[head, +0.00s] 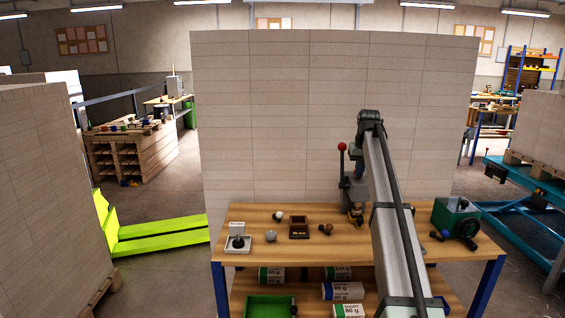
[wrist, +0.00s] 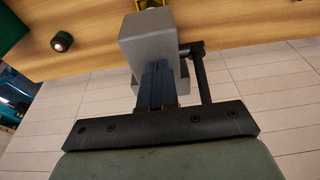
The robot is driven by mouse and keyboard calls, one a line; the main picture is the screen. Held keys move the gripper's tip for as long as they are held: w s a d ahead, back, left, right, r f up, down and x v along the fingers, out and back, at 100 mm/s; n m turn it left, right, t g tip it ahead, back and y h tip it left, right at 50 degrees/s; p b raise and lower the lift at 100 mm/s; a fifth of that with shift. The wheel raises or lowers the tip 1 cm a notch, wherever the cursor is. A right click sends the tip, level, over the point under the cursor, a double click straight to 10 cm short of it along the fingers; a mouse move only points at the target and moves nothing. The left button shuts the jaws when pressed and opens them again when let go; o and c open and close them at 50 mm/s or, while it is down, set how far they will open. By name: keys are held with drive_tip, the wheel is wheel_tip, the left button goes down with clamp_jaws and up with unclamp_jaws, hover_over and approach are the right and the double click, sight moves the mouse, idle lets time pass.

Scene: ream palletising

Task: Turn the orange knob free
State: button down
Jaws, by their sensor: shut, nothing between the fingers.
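No plainly orange knob can be made out in either view. In the head view, a small yellow-brown fitting (head: 356,209) sits on the bench at the foot of a grey press-like machine (head: 352,187), partly hidden by my arm. A yellow part (wrist: 152,3) shows at the top edge of the wrist view, beyond a grey block (wrist: 147,38). My gripper (wrist: 153,72) is shut and empty, with its dark blue fingers in front of the grey block; contact cannot be told.
The machine has a lever with a red ball (head: 342,146). A green box (head: 457,213) with a black handwheel stands right on the wooden bench (head: 275,243). A dark round knob (wrist: 62,41) shows in the wrist view. Small objects lie left; a stacked wall (head: 300,120) stands behind.

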drive_tip(key=shift+w+a+r, duration=0.2)
drive_tip(key=shift+w+a, duration=0.05)
drive_tip(key=shift+w, duration=0.1)
idle(0.3)
drive_tip(key=shift+s, duration=0.15)
drive_tip(key=shift+s+a, duration=0.15)
drive_tip(key=shift+s, duration=0.1)
drive_tip(key=v, duration=0.2)
drive_tip(key=w+v, duration=0.1)
drive_tip(key=v, duration=0.2)
drive_tip(key=shift+r, duration=0.45)
drive_tip(key=shift+w+d+f, duration=0.1)
drive_tip(key=shift+d+f, duration=0.35)
drive_tip(key=shift+f, duration=0.5)
drive_tip(key=shift+d+f, duration=0.5)
drive_tip(key=shift+f, duration=0.45)
drive_tip(key=shift+w+d+f, duration=0.1)
drive_tip(key=shift+d+f, duration=0.35)
drive_tip(key=shift+f, duration=0.5)
drive_tip(key=shift+s+f, duration=0.15)
drive_tip(key=shift+f, duration=0.1)
